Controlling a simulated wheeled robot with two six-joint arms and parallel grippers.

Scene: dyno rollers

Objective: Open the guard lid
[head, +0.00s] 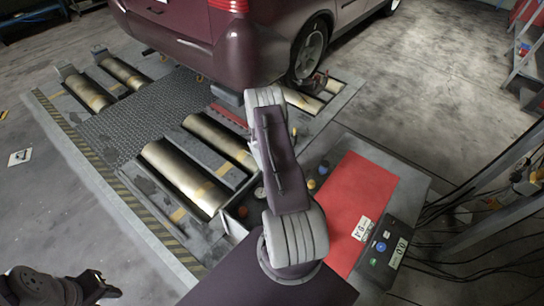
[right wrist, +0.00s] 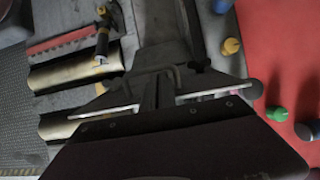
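In the right wrist view a grey panel (right wrist: 155,22) with a bent bar like a handle (right wrist: 162,70) lies just beyond my right gripper (right wrist: 158,98). The panel may be the guard lid; I cannot tell for sure, nor whether it is raised. The gripper's fingers are dark and close to the bar; contact and finger gap are unclear. In the head view my purple and grey right arm covers this spot and hides the right gripper. My black left gripper (head: 95,288) is at the lower left, away from the rollers, its fingers unclear.
Brass rollers (head: 180,175) lie left of my right arm, under and behind a maroon car (head: 240,40). A red mat (head: 355,205) and a control box with a display (head: 390,245) lie right. Coloured knobs, including a yellow one (right wrist: 231,46) and a green one (right wrist: 277,113), stand nearby.

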